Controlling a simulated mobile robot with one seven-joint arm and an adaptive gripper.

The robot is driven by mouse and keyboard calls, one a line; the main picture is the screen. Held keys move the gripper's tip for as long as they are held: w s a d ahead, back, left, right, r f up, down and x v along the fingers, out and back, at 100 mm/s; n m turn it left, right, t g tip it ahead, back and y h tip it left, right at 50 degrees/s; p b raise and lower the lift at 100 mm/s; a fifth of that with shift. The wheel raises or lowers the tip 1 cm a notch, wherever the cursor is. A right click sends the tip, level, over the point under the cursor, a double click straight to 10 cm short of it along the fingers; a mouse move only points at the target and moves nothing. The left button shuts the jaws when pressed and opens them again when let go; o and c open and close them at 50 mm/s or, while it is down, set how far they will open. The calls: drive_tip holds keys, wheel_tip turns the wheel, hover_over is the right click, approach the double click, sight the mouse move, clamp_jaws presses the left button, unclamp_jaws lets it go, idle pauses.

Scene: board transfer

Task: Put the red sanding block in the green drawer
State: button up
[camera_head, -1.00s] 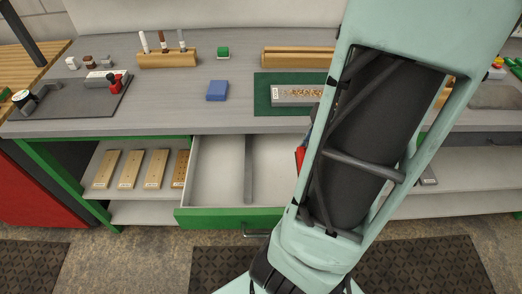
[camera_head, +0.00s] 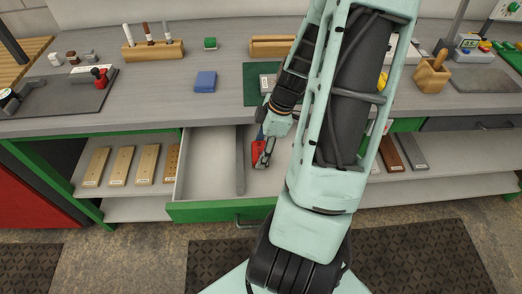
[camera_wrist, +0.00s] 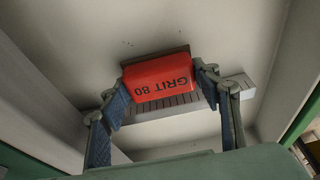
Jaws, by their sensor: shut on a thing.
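The green drawer (camera_head: 215,212) is pulled open, with its pale inside and a grey divider (camera_head: 240,160) in view. My gripper (camera_head: 264,155) is low inside the compartment right of the divider. In the wrist view my gripper (camera_wrist: 164,82) is shut on the red sanding block (camera_wrist: 158,72), which has "GRIT 80" on its face. The block also shows as a small red patch in the head view (camera_head: 257,152). A grey slotted piece (camera_wrist: 160,106) lies by the block. Whether the block touches the drawer floor, I cannot tell.
The drawer walls and divider stand close on both sides of my gripper. On the worktop are a blue block (camera_head: 205,81), a green mat (camera_head: 252,88) and a wooden marker holder (camera_head: 153,50). Wooden boards (camera_head: 122,165) lie on the shelf left of the drawer.

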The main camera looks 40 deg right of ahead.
drive_tip(key=shift+f, duration=0.4)
drive_tip(key=shift+f, duration=0.1)
drive_tip(key=o, duration=0.8)
drive_tip(key=shift+c, duration=0.2)
drive_tip(key=p+v, duration=0.1)
drive_tip(key=v, duration=1.1)
